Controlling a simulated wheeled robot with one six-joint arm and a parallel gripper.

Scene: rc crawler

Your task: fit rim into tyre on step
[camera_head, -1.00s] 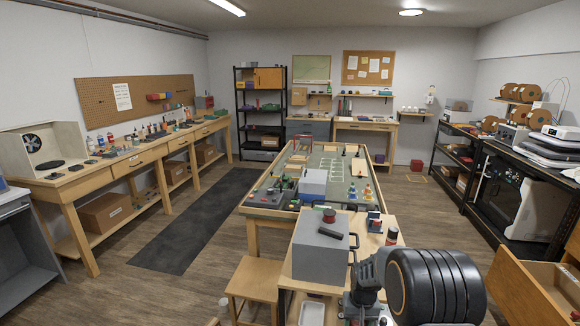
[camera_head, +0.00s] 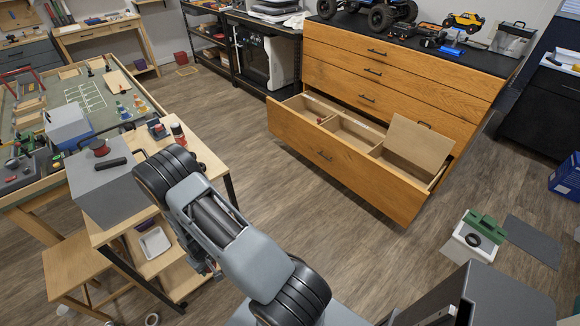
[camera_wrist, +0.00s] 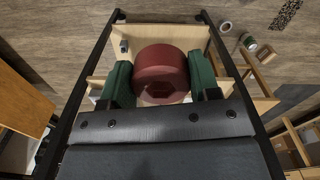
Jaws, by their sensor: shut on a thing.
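In the wrist view my gripper (camera_wrist: 160,90) has its green finger pads closed on the two sides of a dark red round piece (camera_wrist: 160,60), which looks like the rim. A dark recess shows in its near face. In the head view my arm covers the gripper and the rim. A black ring that looks like the tyre (camera_head: 472,239) lies on a low white step (camera_head: 463,250) on the floor at the right. A green block stands beside the ring on the step. The gripper and rim are well apart from the tyre, over by the wooden table.
A wooden chest (camera_head: 385,75) has its bottom drawer (camera_head: 335,150) pulled far out into the room. A wooden table (camera_head: 195,155) with a grey box (camera_head: 105,185) and a stool (camera_head: 75,260) stand at the left. Open floor lies between the drawer and the step.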

